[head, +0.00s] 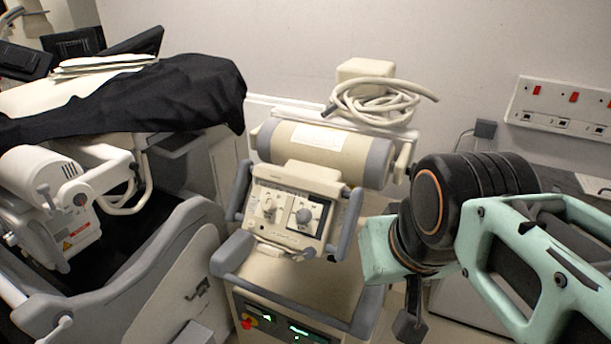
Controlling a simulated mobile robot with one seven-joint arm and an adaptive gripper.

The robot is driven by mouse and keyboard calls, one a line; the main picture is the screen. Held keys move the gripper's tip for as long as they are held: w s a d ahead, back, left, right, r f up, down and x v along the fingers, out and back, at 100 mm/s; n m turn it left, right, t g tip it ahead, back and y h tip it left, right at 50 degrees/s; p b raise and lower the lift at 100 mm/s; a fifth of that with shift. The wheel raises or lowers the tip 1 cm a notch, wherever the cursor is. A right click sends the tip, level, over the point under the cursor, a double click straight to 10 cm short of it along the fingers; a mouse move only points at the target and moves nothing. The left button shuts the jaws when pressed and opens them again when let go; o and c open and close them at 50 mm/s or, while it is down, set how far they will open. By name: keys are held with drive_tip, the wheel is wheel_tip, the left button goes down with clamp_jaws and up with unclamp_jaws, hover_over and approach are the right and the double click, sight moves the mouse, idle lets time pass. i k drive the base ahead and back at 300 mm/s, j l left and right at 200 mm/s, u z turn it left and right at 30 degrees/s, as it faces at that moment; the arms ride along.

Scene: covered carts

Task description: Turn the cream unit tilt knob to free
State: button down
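The cream unit (310,270) stands in the middle of the head view. Its tilted upper head carries a small control panel (285,225). On the panel are a pale knob (267,207) at left and a grey round knob (304,215) on a light dial plate at right. The labels are too small to read, so I cannot tell which is the tilt knob or its setting. My mint and black arm is right of the panel, apart from the knobs. A dark part (410,322) hanging below it may belong to my gripper; its fingers cannot be made out.
Grey handles (352,222) flank the panel. A cream cylinder (325,150) and a coiled hose (375,105) are behind it. A grey-white machine (150,270) and a black-draped surface (190,90) stand left. A socket panel (560,108) is on the right wall.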

sight(415, 172)
drive_tip(key=z, duration=0.25)
drive_tip(key=i+l+u, duration=0.15)
drive_tip(key=l, duration=0.15)
drive_tip(key=l+u, duration=0.1)
drive_tip(key=l, duration=0.8)
drive_tip(key=i+l+u, duration=0.2)
drive_tip(key=i+l, duration=0.15)
drive_tip(key=l, duration=0.2)
drive_tip(key=j, duration=0.25)
